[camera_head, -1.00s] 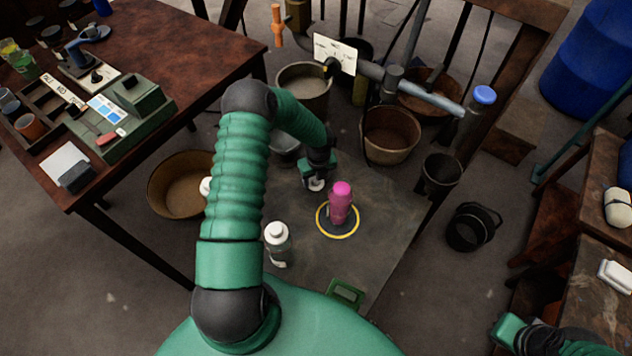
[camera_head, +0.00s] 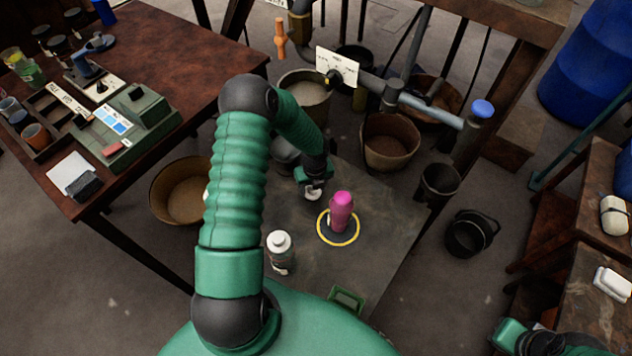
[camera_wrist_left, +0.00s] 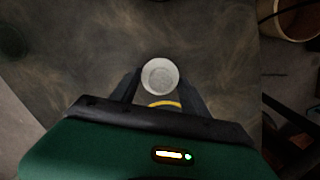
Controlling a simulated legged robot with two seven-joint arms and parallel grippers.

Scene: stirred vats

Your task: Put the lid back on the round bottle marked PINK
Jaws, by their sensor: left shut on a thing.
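The round pink bottle (camera_head: 341,213) stands upright inside a yellow ring (camera_head: 322,234) on the low dark table (camera_head: 375,265). Its top looks pink, with no white lid on it. My left gripper (camera_head: 313,192) is shut on a white round lid (camera_wrist_left: 160,76), held in the air just left of and behind the bottle. The lid also shows small in the head view (camera_head: 313,195). In the left wrist view, part of the yellow ring (camera_wrist_left: 165,104) shows by the lid; the bottle is not visible there. My right gripper (camera_head: 508,334) is at the bottom right, its fingers unclear.
A white-capped bottle (camera_head: 279,254) stands on the low table, left of the pink one. A green-framed object (camera_head: 347,299) lies near the front edge. Pipework with a white gauge plate (camera_head: 337,67) and several buckets, one brown (camera_head: 390,140), stand behind. My left arm hides part of the left side.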

